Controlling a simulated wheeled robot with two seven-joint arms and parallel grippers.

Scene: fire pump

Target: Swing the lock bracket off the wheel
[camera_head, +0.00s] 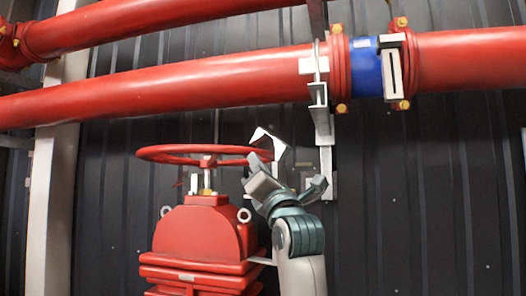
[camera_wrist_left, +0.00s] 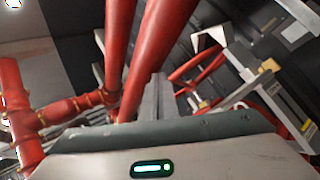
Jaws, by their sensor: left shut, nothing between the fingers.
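The red handwheel (camera_head: 160,152) sits flat on top of the red valve (camera_head: 200,232) in the head view. The lock bracket (camera_head: 266,134), a pale grey angled piece, stands at the wheel's right rim. Its lower part is hidden behind my gripper.
Red pipes (camera_head: 200,84) run across above the wheel, with a blue band (camera_head: 366,68) at the right. A grey pipe support (camera_head: 322,112) hangs behind my gripper. A pale post (camera_head: 52,200) stands at the left. Space right of my arm is clear before the dark wall.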

